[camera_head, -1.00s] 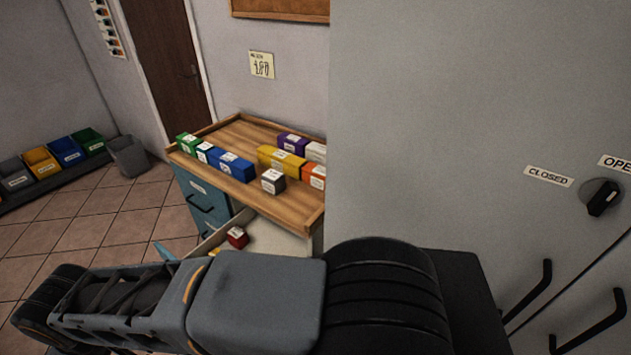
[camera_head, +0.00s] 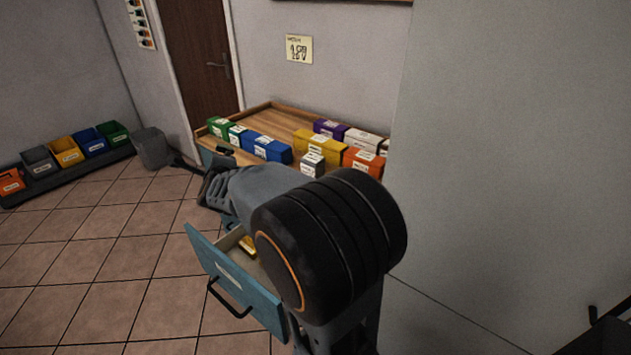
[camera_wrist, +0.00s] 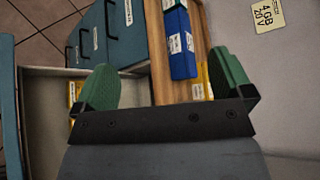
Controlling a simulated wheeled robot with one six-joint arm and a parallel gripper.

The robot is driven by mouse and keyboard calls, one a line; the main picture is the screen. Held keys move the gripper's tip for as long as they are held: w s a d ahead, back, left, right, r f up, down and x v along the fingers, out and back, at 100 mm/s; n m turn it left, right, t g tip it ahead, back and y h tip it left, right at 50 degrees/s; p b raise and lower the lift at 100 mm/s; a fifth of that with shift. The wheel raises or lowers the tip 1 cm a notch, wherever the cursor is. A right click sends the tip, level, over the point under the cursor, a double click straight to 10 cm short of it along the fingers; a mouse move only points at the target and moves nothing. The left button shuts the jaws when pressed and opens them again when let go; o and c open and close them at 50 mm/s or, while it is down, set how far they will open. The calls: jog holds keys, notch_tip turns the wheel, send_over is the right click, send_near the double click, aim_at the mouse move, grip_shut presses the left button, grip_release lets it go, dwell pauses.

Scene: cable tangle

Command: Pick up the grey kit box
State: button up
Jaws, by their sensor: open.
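The grey kit box (camera_head: 312,163), with a white label, stands at the front edge of the wooden worktop (camera_head: 262,113), between blue and orange boxes and in front of a yellow one. My arm rises just in front of it in the head view. In the wrist view my gripper (camera_wrist: 166,82) is open and empty, its green fingers wide apart, above the drawer and worktop edge. A blue box (camera_wrist: 180,42) shows beyond the fingers. I cannot make out the grey box in the wrist view.
A teal drawer (camera_head: 236,283) stands pulled out under the worktop, with a yellow item (camera_head: 247,245) inside. Green (camera_head: 220,127), purple (camera_head: 330,128) and orange (camera_head: 364,162) boxes crowd the worktop. A tall grey wall panel (camera_head: 500,150) bounds the right. Tiled floor at left is free.

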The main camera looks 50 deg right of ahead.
jog(key=d+f+m+g+h+b, duration=0.3)
jog(key=d+f+m+h, duration=0.3)
jog(key=d+m, duration=0.5)
jog(key=m+g+h+b, duration=0.2)
jog(key=m+g+h, duration=0.3)
jog(key=m+g, duration=0.5)
send_near(314, 156)
jog(key=d+m, duration=0.1)
jog(key=d+f+m+t, duration=0.1)
jog(key=d+m, duration=0.1)
jog(key=d, duration=0.1)
jog(key=shift+s+f+m+h, duration=0.25)
jog(key=shift+s+m+h, duration=0.05)
jog(key=shift+s, duration=0.05)
jog(key=shift+w+d+p, duration=0.2)
jog(key=shift+d+p, duration=0.05)
jog(key=shift+d, duration=1.25)
jog(key=shift+w+d+p, duration=0.15)
jog(key=shift+d+p, duration=0.05)
jog(key=shift+d, duration=1.35)
jog(key=shift+c, duration=0.5)
jog(key=c, duration=0.9)
jog(key=shift+c, duration=0.3)
jog(key=shift+r, duration=0.1)
